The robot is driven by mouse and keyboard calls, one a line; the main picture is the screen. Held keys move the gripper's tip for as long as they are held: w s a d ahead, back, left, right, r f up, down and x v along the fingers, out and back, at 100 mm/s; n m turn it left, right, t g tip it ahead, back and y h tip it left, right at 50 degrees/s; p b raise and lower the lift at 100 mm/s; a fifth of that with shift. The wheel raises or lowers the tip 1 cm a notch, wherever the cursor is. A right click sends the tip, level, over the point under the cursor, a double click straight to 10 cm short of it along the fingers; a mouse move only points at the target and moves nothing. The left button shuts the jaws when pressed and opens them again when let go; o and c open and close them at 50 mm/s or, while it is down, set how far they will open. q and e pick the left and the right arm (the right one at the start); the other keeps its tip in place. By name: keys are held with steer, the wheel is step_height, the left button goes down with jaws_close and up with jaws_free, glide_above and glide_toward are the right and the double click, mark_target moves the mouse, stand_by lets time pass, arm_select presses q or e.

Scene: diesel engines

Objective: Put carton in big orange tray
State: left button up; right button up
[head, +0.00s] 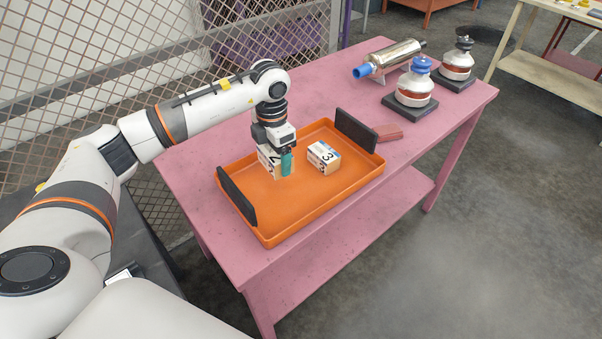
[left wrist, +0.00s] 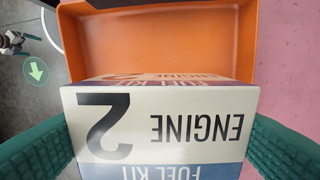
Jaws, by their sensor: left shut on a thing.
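The big orange tray (head: 262,222) with black end handles lies on the pink table. My left gripper (head: 287,165) is over the tray's far left part, pointing down. It is shut on a white carton (head: 268,160) marked "2". In the left wrist view this carton (left wrist: 165,118) reads "ENGINE 2 FUEL KIT" and sits between the green fingers, with the orange tray (left wrist: 160,45) beyond it. I cannot tell whether the carton touches the tray floor. A second carton (head: 323,157) marked "3" stands in the tray, right of the held one. My right gripper is not in view.
A wire mesh fence (head: 100,60) stands at the left. The tray's front part is clear.

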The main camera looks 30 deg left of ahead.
mark_target(278, 191)
arm_select(q)
steer(key=shift+w+a+f+n, duration=0.1)
steer(key=shift+a+f+n, duration=0.1)
steer(key=shift+f+n, duration=0.1)
step_height(278, 191, down, 9)
steer(key=shift+f+p, duration=0.2)
steer(key=shift+p, duration=1.05)
steer(key=shift+f, duration=0.1)
steer(key=o, duration=0.6)
steer(key=shift+f, duration=0.1)
steer(key=o, duration=0.5)
